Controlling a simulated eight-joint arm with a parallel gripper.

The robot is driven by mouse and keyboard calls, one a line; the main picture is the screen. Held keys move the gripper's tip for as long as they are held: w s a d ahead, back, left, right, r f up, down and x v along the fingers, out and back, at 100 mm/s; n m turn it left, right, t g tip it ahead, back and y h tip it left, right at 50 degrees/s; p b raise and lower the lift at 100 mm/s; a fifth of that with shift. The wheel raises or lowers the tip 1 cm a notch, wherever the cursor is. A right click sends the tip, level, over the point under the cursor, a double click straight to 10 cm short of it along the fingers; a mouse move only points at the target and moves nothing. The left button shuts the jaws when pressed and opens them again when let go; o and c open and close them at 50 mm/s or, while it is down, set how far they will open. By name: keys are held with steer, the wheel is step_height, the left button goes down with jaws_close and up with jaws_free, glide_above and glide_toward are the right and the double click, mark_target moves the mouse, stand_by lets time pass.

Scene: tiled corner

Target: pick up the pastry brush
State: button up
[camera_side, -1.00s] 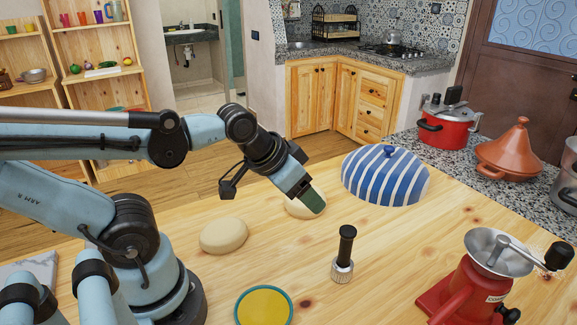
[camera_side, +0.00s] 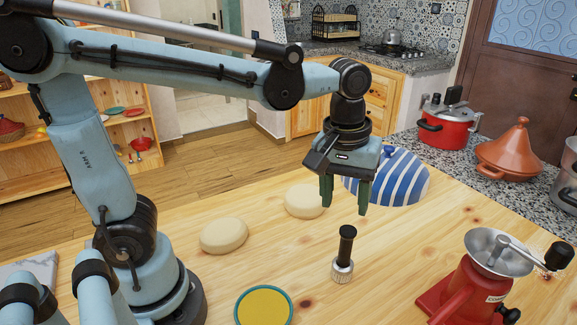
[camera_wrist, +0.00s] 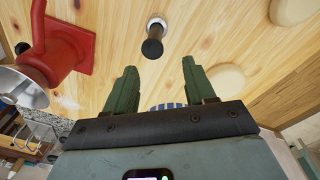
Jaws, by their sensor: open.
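An upright tool (camera_side: 344,256) with a black handle and a pale, ribbed, metallic-looking base stands on the wooden table; I cannot see bristles clearly enough to confirm it as the pastry brush. No other brush-like thing shows. In the wrist view the tool (camera_wrist: 154,42) is seen handle-end first, just past and between the fingertips. My gripper (camera_side: 345,203) is open and points down, with its green fingertips above the table and, in the side view, higher than the handle's top. The wrist view shows the gripper (camera_wrist: 160,64) empty, its two fingers apart.
Two pale dough rounds (camera_side: 224,236) (camera_side: 304,201) lie left of the tool. A yellow disc with a teal rim (camera_side: 264,307) lies in front. A blue-striped dome (camera_side: 412,184) stands behind, and a red grinder (camera_side: 462,294) at right. Table around the tool is clear.

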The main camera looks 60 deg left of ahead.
mark_target(345, 249)
steer(key=shift+w+d+n+g, duration=0.25)
steer(key=shift+d+n+g, duration=0.25)
steer(key=shift+d, duration=0.1)
steer(key=shift+d+f, duration=0.1)
steer(key=shift+f, duration=5.9)
steer(key=shift+c, duration=0.3)
jaws_close()
